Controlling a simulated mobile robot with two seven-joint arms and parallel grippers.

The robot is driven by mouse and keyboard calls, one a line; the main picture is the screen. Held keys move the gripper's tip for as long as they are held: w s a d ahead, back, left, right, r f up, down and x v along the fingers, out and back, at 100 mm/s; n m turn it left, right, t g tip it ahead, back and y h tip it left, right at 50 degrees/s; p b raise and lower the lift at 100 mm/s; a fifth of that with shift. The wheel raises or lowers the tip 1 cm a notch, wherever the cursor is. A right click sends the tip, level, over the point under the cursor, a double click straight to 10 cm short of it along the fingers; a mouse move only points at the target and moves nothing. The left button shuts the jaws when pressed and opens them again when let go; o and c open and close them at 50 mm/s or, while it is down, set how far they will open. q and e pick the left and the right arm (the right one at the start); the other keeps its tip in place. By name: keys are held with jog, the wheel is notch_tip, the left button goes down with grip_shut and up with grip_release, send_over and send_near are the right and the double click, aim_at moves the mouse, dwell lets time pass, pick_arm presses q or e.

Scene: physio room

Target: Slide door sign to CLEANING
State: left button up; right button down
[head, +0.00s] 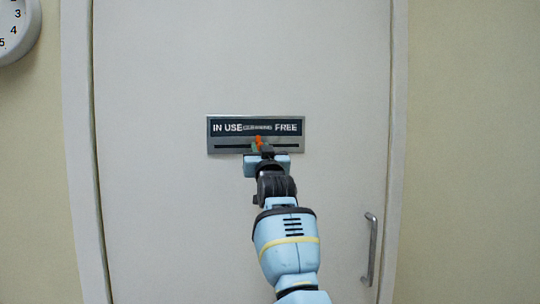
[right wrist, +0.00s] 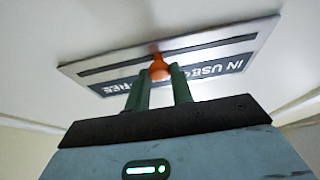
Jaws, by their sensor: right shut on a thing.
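The door sign (head: 214,134) is a silver plate on the white door, with a dark strip reading IN USE at left and FREE at right. The smaller word between them is too blurred to read. A dark slot runs below the words. An orange knob (head: 258,142) sits near the middle of the slot, below the middle word. My right gripper (head: 257,148) is shut on the knob from below. In the right wrist view the sign (right wrist: 262,38) appears upside down, and the orange knob (right wrist: 159,68) is between the green fingertips (right wrist: 160,76). My left gripper is not in view.
The white door (head: 160,220) is closed in its frame. A metal door handle (head: 372,250) is at the lower right. A wall clock (head: 12,28) hangs at the upper left. The door surface around the sign is clear.

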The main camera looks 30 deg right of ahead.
jog(key=shift+w+f, duration=0.1)
jog(key=c, duration=1.2)
grip_release()
jog(key=shift+c, duration=0.2)
jog(key=v, duration=0.8)
